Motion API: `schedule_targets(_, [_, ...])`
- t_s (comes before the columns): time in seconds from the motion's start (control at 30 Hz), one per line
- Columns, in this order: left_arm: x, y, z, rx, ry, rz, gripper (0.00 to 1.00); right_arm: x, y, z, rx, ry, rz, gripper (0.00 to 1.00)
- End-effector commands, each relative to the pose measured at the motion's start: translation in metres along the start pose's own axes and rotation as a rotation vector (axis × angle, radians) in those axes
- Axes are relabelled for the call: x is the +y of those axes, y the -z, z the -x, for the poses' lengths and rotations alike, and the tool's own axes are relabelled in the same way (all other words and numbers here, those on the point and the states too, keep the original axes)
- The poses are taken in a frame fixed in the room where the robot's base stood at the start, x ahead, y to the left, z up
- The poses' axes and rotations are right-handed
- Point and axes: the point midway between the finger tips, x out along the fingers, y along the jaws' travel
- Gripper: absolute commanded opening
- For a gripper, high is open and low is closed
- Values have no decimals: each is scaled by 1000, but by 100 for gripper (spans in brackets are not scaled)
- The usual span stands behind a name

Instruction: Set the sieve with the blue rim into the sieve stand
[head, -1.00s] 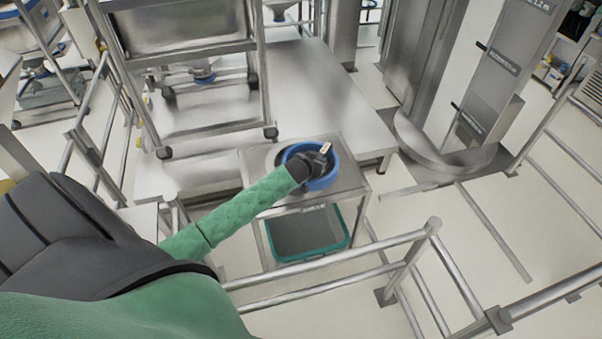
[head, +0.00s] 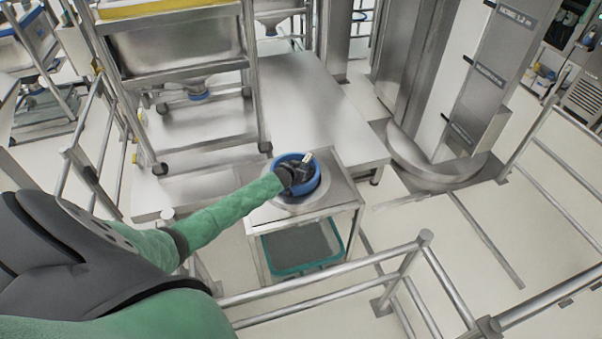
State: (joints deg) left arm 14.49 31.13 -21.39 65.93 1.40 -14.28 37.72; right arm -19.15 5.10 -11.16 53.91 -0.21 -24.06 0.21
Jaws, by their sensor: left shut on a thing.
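The sieve with the blue rim (head: 318,183) is at the top of the small steel sieve stand (head: 338,197). It appears to sit over the round opening in the stand's top, but whether it is fully seated I cannot tell. My left gripper (head: 304,170) is shut on the sieve at its rim, and the dark gripper body covers the middle and left of the sieve. My left arm, in a green sleeve, reaches in from the left. My right gripper is not in view.
A teal-rimmed bin (head: 302,247) sits on the stand's lower level. Steel railings (head: 400,270) run in front and to the right. A steel column (head: 415,90) stands behind right.

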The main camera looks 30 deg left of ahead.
Motion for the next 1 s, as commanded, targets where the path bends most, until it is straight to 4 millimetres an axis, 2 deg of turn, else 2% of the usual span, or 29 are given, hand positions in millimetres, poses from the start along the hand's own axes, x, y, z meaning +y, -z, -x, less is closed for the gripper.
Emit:
schedule_targets(0.17, [2,-9,-5,-1,-1,2,0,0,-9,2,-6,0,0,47])
schedule_targets(0.4, [2,-30,-16,-1,-1,2,0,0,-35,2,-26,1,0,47])
schedule_targets(0.53, [2,-33,-18,1,-2,0,0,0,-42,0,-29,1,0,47])
schedule_targets(0.93, [2,-36,-19,0,-2,1,0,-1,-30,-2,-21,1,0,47])
schedule_targets(0.97, [2,-36,-18,-1,-2,1,31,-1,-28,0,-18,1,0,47])
schedule_targets(1.0, [2,-36,-18,-1,-2,1,39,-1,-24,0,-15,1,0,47])
